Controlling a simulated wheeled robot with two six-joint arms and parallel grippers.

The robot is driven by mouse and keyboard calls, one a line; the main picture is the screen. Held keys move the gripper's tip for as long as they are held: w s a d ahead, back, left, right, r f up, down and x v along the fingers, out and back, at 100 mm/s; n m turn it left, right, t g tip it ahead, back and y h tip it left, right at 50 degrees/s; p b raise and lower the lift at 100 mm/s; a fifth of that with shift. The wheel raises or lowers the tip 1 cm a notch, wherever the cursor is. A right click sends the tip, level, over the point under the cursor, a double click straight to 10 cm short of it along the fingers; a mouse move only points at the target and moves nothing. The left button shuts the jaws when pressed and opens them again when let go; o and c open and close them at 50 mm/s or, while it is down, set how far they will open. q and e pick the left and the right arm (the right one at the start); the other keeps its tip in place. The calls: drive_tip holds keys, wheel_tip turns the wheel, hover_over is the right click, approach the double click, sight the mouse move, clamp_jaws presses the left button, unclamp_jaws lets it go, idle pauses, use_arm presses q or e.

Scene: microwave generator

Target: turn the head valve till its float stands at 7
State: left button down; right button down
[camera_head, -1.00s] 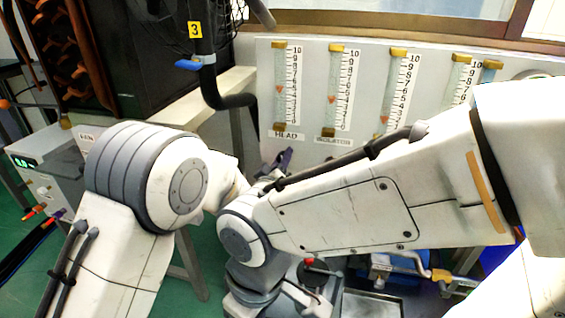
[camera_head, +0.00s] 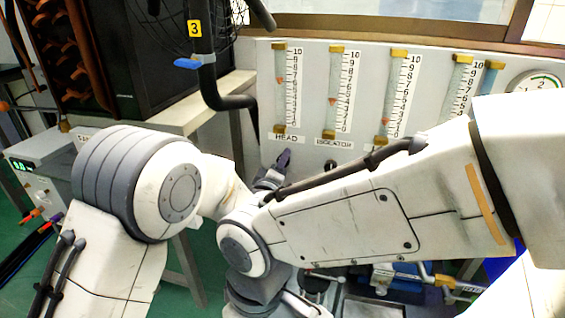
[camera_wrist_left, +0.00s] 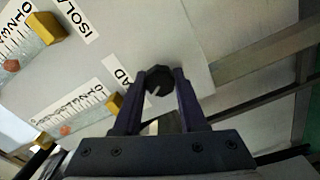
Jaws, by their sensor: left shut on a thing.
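The HEAD gauge tube (camera_head: 280,100) stands at the left end of the grey panel, with a brass block at each end. Its small orange float (camera_head: 280,80) stands at roughly 6 to 7 on the scale. The same float shows small in the left wrist view (camera_wrist_left: 66,130). The dark round head valve knob (camera_wrist_left: 159,79), with a pale mark on its face, sits between the fingers of my left gripper (camera_wrist_left: 160,88), which is shut on it. In the head view the left gripper (camera_head: 283,158) is below the HEAD label, and the knob is hidden. My right gripper is out of view.
An ISOLATOR gauge (camera_head: 332,110) and further gauges stand to the right on the panel. A dial (camera_head: 537,84) is at the panel's right end. A black hose with a blue lever (camera_head: 188,64) hangs left of the panel. My right arm covers the lower panel.

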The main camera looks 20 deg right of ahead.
use_arm(q)
drive_tip(key=shift+c, duration=2.3)
unclamp_jaws()
drive_tip(key=shift+s+a, duration=0.1)
drive_tip(key=p+v, duration=0.2)
drive_tip(key=v, duration=0.8)
drive_tip(key=shift+a, duration=0.2)
